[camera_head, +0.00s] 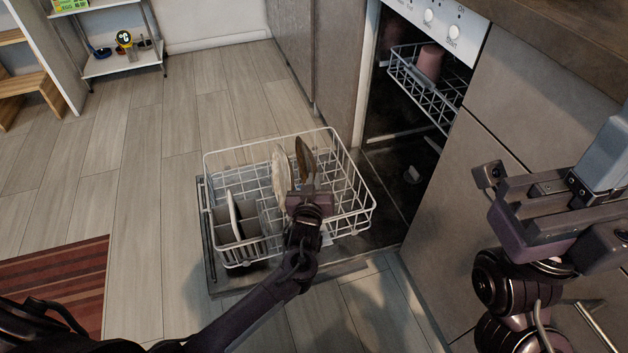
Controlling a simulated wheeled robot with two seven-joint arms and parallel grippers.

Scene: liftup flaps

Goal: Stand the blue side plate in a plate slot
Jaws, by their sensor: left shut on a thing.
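My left gripper (305,200) is over the lower dishwasher rack (358,195), shut on a thin plate (305,157). This plate is seen nearly edge-on and stands up from the jaws. It looks dark brownish here, and I cannot make out any blue on it. A cream plate (281,170) stands upright in the rack just to its left. The gripper and forearm hide the plate's lower edge and the slots beneath, so I cannot tell whether it touches the rack. My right gripper (550,208) is open and empty, at the right by the cabinet fronts.
A grey cutlery basket (250,222) with a white upright item (233,215) fills the rack's left front. The rack sits on the lowered dishwasher door (212,265). The upper rack (425,92) holds a pink cup (429,64).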

